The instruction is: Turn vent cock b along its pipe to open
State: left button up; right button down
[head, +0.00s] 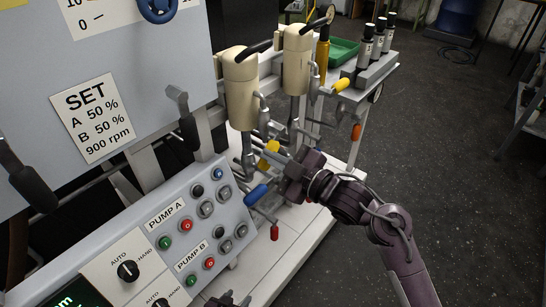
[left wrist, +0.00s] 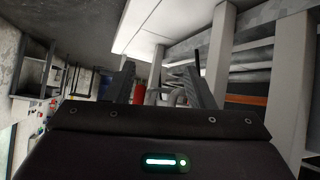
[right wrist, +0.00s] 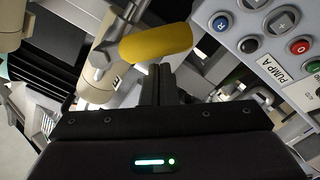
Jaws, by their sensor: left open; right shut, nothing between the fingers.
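A yellow handle (head: 268,155) sits below the left cream cylinder (head: 240,88); it also shows large in the right wrist view (right wrist: 155,43). I see no label marking which cock is b. My right gripper (head: 274,165) is shut and empty, its fingertips close to the yellow handle; I cannot tell if they touch. In the right wrist view its fingers (right wrist: 158,85) point at the handle's underside.
A blue handle (head: 257,194) and a red handle (head: 275,232) lie just below my right gripper. An orange handle (head: 356,132) is to the right. The pump panel (head: 180,235) and the SET board (head: 110,80) stand left. Open floor (head: 450,150) is right.

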pick_arm(q)
jog(key=s+a+f+g+y, duration=0.2)
jog(key=s+a+f+g, duration=0.2)
jog(key=s+f, duration=0.45)
jog(key=s+a+f+g+y, duration=0.2)
jog(key=s+a+f+g, duration=0.25)
jog(key=s, duration=0.75)
jog(key=w+d+r+b, duration=0.4)
jog(key=w+r+b, duration=0.2)
jog(key=w+r, duration=0.2)
notch_tip(320, 180, up, 14)
jog(key=d+b, duration=0.1)
jog(key=b, duration=0.2)
jog(key=shift+s+d+m+h, duration=0.25)
jog(key=shift+m+h, duration=0.15)
pick_arm(e)
jog(key=shift+w+d+f+n+t, duration=0.1)
jog(key=shift+w+d+f+n, duration=0.45)
jog(key=shift+n, duration=0.9)
jog(key=shift+w+d+f+n+t, duration=0.15)
jog(key=shift+w+f+n, duration=0.4)
jog(key=shift+n, duration=0.95)
jog(key=shift+w+d+f+n+t, duration=0.1)
jog(key=shift+w+d+f+n, duration=0.25)
jog(key=shift+f+n, duration=0.8)
pick_arm(q)
jog(key=shift+r, duration=0.1)
pick_arm(e)
jog(key=shift+r+n, duration=0.3)
jog(key=shift+r, duration=0.05)
